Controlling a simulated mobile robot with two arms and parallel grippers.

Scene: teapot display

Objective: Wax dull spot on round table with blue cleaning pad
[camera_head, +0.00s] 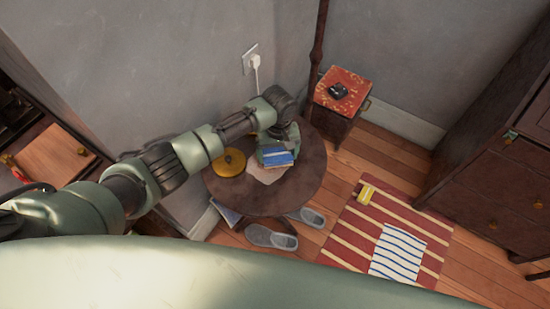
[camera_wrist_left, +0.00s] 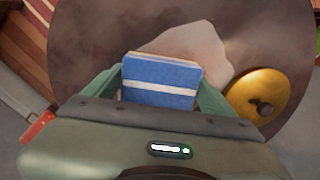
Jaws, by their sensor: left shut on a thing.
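The round dark table (camera_head: 305,183) stands by the wall corner. A pale dull spot (camera_head: 267,173) shows on its top; it also shows in the left wrist view (camera_wrist_left: 212,48). My left gripper (camera_head: 277,158) is over the tabletop and is shut on the blue cleaning pad (camera_head: 281,160). In the left wrist view the pad (camera_wrist_left: 160,82), blue with a white stripe, sits between the two green fingers, beside and partly over the pale spot. I cannot tell whether the pad touches the table. My right gripper is not in view.
A round yellow lid-like object (camera_head: 229,162) lies on the table left of the pad. Grey slippers (camera_head: 270,237) lie on the floor below. A small red-topped stand (camera_head: 345,88) is behind, and a dark cabinet (camera_head: 500,165) is at right. A striped rug (camera_head: 385,235) covers the floor.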

